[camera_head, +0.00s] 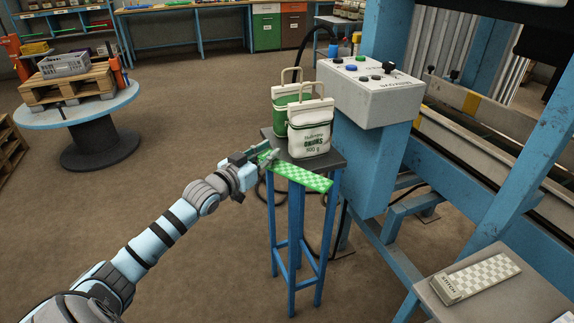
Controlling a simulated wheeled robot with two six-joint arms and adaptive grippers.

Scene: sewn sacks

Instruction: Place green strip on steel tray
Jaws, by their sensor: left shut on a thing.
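The green checkered strip (300,177) lies along the near edge of a small blue-legged stand with a dark top (335,160). My left gripper (265,157) comes in from the left and is shut on the strip's left end. The fingers hide part of that end. I cannot tell whether the strip is lifted off the stand. My right gripper is not in view. I cannot pick out a steel tray for sure; a grey flat surface (540,297) at the lower right bears a pale checkered strip (478,277).
A white onion sack (311,130) and a green and white sack (284,98) stand on the stand, close behind the strip. A control box (365,98) and blue machine frame (490,180) block the right. A round table (75,113) with a pallet is far left. Floor between is open.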

